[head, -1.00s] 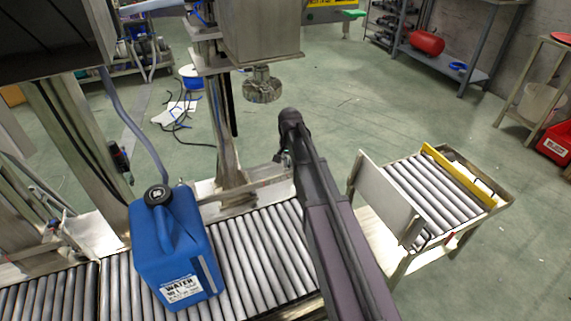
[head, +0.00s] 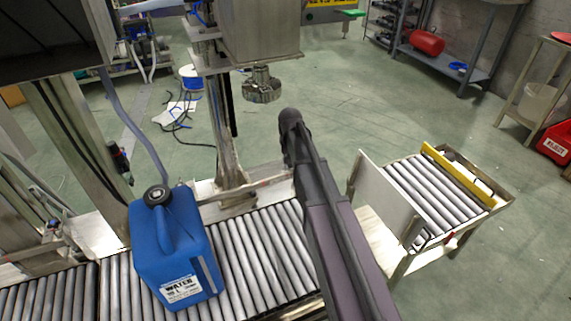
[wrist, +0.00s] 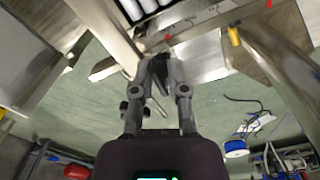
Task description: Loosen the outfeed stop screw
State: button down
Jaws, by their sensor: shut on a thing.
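In the wrist view my gripper (wrist: 160,66) has its two fingers drawn together on a small dark piece (wrist: 160,76) beside the metal edge of the conveyor. The piece is mostly covered by the fingers, and I cannot make out its shape or be sure that it is the outfeed stop screw. In the head view my arm hides the gripper and that piece. A blue water jug (head: 178,252) stands upright on the roller conveyor (head: 258,248), left of my arm. A metal rail (head: 247,188) runs along the conveyor's far side.
A short roller cart (head: 435,195) with an upright plate (head: 384,200) and a yellow bar (head: 458,174) stands right of my arm. A round metal head (head: 262,90) hangs above the far side of the conveyor. Green floor beyond is mostly clear.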

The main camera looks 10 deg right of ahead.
jog(key=shift+s, duration=0.1)
jog(key=shift+a+n, duration=0.1)
jog(key=shift+n, duration=1.6)
jog(key=c, duration=0.8)
grip_release()
jog(key=shift+o, duration=0.2)
notch_tip(320, 180, up, 6)
jog(key=p, duration=0.6)
